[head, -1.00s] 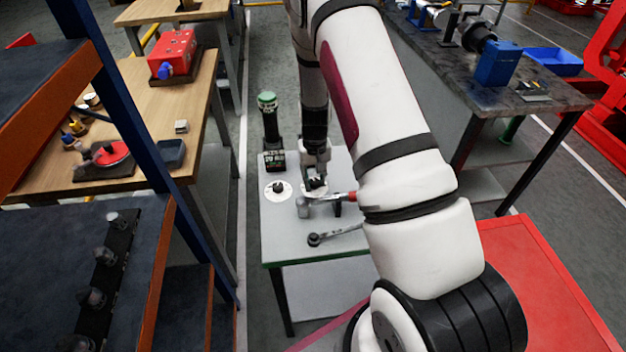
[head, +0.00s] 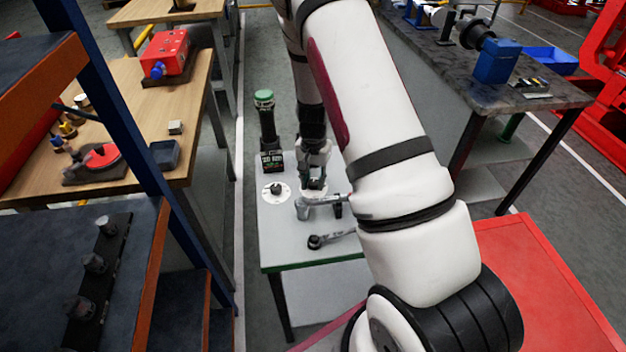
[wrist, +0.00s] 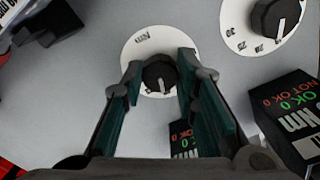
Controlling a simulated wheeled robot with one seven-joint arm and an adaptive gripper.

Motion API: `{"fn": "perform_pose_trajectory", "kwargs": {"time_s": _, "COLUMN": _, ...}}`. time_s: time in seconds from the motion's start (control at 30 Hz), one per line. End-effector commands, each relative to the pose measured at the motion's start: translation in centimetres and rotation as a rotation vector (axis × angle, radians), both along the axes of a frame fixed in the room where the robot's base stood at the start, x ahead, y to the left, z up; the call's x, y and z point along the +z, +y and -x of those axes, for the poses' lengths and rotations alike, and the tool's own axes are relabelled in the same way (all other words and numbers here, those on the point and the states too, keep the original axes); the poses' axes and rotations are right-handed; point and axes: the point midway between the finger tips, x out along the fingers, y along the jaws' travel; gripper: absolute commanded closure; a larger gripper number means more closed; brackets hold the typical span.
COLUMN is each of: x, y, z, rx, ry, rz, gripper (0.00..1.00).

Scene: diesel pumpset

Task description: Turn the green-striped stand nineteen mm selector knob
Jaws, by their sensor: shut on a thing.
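The small grey stand (head: 285,238) with a green stripe along its front edge is in the middle of the head view. My gripper (head: 313,184) points down over its right dial. In the wrist view my gripper's teal fingers (wrist: 160,76) are on both sides of a black selector knob (wrist: 159,82) with a white pointer line, closed on it. The knob sits on a white round dial (wrist: 141,40), whose marking is too small to read. A second black knob (wrist: 276,18) on a numbered dial (wrist: 236,32) is at upper right; that dial also shows in the head view (head: 268,196).
A dark torque tester with a lit display (wrist: 297,125) stands beside the dials; a green-topped black tool (head: 266,115) is behind it. A hammer-like tool (head: 303,209) and a ratchet (head: 318,241) lie in front. A wooden bench (head: 180,110) is left, a dark bench (head: 480,98) right.

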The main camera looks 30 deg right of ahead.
Motion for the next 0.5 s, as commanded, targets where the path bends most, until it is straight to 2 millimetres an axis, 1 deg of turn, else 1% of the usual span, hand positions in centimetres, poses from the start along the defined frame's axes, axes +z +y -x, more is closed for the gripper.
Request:
{"fn": "perform_pose_trajectory", "kwargs": {"time_s": 0.37, "x": 0.02, "y": 0.01, "z": -0.02, "rx": -0.004, "ry": -0.001, "rz": -0.001, "gripper": 1.00}}
{"fn": "perform_pose_trajectory", "kwargs": {"time_s": 0.4, "x": 0.02, "y": 0.01, "z": -0.02, "rx": -0.004, "ry": 0.000, "rz": 0.000, "gripper": 0.68}}
{"fn": "perform_pose_trajectory", "kwargs": {"time_s": 0.47, "x": 0.02, "y": 0.01, "z": -0.02, "rx": -0.003, "ry": -0.001, "rz": -0.001, "gripper": 0.55}}
{"fn": "perform_pose_trajectory", "kwargs": {"time_s": 0.5, "x": 0.02, "y": 0.01, "z": -0.02, "rx": -0.003, "ry": 0.000, "rz": 0.000, "gripper": 0.53}}
